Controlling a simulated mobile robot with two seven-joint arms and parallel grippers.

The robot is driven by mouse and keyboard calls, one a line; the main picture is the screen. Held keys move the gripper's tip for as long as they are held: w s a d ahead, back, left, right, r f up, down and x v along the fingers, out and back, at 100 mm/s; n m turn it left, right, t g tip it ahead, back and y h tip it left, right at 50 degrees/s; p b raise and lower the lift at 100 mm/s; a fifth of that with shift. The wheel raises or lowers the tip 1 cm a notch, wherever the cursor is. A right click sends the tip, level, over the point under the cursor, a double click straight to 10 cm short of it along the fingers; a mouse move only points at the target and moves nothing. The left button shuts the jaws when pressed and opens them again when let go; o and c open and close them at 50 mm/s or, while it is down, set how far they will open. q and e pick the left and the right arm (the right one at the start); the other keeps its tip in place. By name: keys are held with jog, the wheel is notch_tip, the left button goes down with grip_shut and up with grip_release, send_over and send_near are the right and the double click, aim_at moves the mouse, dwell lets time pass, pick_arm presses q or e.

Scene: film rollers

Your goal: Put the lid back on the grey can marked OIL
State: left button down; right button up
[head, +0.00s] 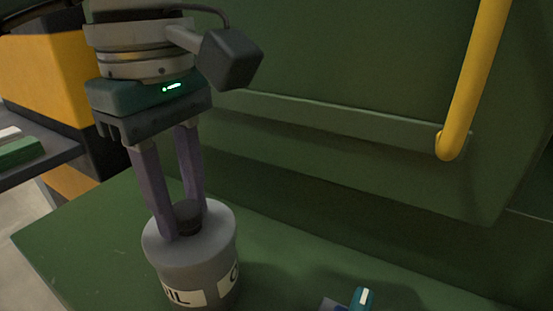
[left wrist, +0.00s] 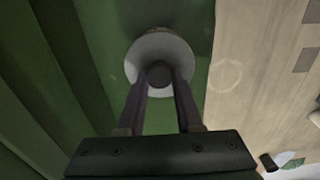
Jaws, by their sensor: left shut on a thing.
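The grey can (head: 198,292) stands on the green top near the lower left of the head view. Its white label shows parts of the word OIL. The grey lid (head: 215,224) with a dark knob (head: 188,214) is at the can's mouth, with no clear gap below it; I cannot tell if it is fully seated. My left gripper (head: 182,225) points down and is shut on the lid's knob. In the left wrist view the lid (left wrist: 145,51) and the knob between the fingers (left wrist: 160,80) show from above. My right gripper is not in view.
A small teal thing with a white mark (head: 362,299) lies at the head view's bottom edge. A green panel with a yellow bar (head: 468,90) rises behind. A grey shelf (head: 38,158) and yellow-black cabinet (head: 48,75) stand left. The green top (head: 80,240) is clear left of the can.

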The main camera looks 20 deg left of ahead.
pick_arm(q)
grip_release()
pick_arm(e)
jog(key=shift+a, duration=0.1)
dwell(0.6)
pick_arm(q)
jog(key=shift+r+p, duration=2.3)
jog(key=shift+r, duration=1.2)
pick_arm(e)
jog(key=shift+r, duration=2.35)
pick_arm(q)
jog(key=shift+c, duration=0.2)
grip_shut()
